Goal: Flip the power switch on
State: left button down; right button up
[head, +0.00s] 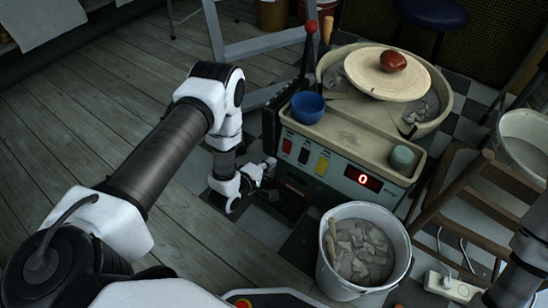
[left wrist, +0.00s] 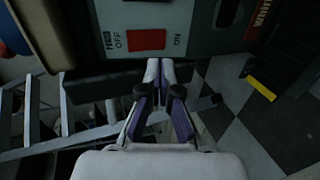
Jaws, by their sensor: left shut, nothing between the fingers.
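The power switch (left wrist: 146,40) is a red rocker on a pale panel, with OFF printed to its left and ON to its right in the left wrist view. In the head view it looks to be the small red patch (head: 287,146) at the left end of the wheel's front panel. Which way it is tipped I cannot tell. My left gripper (left wrist: 160,68) is shut and empty, its fingertips just below the panel's lower edge and slightly right of the switch. In the head view my left gripper (head: 268,166) is low beside the panel's left end. My right gripper is out of view.
The pottery wheel (head: 388,74) carries a reddish lump, and its panel display (head: 362,178) reads 0. A blue bowl (head: 307,107) sits on its ledge. A bucket of clay scraps (head: 326,262) stands in front, and a wooden stool (head: 470,195) at right. Floor at left is clear.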

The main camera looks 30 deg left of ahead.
pick_arm(q)
jog(key=s+a+p, duration=0.1)
jog(key=s+p, duration=0.1)
jog(key=s, duration=0.5)
jog(key=shift+r, duration=0.1)
jog(key=w+d+r+m, duration=0.1)
jog(key=w+d+r, duration=0.2)
jog(key=d+r, duration=0.2)
jog(key=s+f+m+g+y, duration=0.1)
jog(key=s+f+m+g, duration=0.1)
jog(key=s+m+g, duration=0.75)
jog(key=s+f+m+g+y, duration=0.15)
jog(key=s+m+g, duration=0.25)
jog(key=s, duration=1.1)
notch_tip(320, 180, up, 33)
jog(key=m+p, duration=0.1)
jog(key=p, duration=3.2)
jog(key=shift+s+a+f, duration=0.2)
jog(key=shift+s+a, duration=0.1)
jog(key=shift+a, duration=0.1)
